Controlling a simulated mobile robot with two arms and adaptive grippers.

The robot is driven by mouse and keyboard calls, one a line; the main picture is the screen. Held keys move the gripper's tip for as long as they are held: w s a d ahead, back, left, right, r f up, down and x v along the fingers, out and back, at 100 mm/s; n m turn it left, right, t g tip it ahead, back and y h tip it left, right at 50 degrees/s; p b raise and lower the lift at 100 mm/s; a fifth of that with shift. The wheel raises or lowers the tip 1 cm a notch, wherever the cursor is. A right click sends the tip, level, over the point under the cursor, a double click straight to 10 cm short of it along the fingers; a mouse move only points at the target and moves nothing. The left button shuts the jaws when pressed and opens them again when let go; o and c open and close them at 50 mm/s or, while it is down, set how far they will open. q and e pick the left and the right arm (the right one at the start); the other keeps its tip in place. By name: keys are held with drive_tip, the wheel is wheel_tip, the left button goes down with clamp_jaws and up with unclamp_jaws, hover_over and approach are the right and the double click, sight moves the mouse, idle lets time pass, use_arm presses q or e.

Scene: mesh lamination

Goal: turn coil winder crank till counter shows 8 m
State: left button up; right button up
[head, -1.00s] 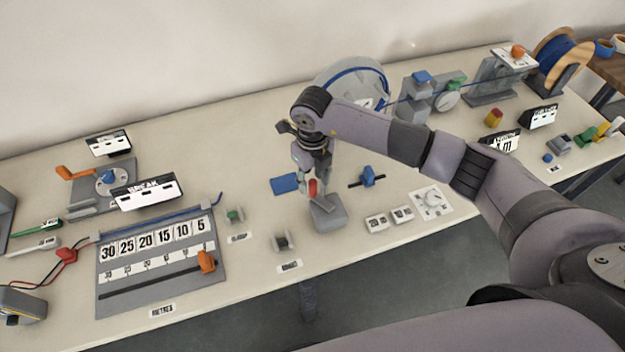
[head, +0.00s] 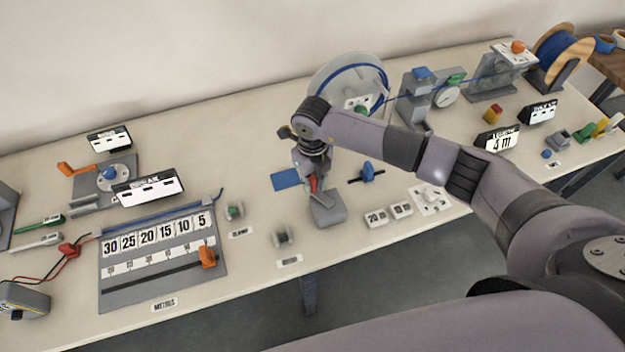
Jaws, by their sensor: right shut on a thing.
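My right gripper (head: 313,182) comes down from above and is shut on the red crank handle (head: 314,185), over a small grey crank box (head: 328,210) near the front middle of the table. The gripper hides part of the handle. The coil winder drum (head: 345,75), a pale disc with blue cable around it, stands behind my right arm, which partly covers it. A black-framed counter (head: 500,141) to the right shows 4 m. My left gripper is not in view.
A blue pad (head: 287,180) and a blue clamp-like piece (head: 368,173) lie on either side of the crank. A grey measuring board (head: 160,265) fills the front left. A blue cable spool (head: 562,55) stands at the back right.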

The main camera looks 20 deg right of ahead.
clamp_jaws()
drive_tip(key=shift+a+f+n+b, duration=0.15)
drive_tip(key=shift+n+b, duration=0.45)
drive_tip(key=shift+b, duration=0.3)
drive_tip(key=shift+s+r, duration=0.1)
drive_tip(key=shift+r, duration=0.15)
drive_tip(key=o, duration=0.7)
unclamp_jaws()
wheel_tip(320, 180, up, 12)
drive_tip(key=shift+f, duration=0.1)
idle(0.3)
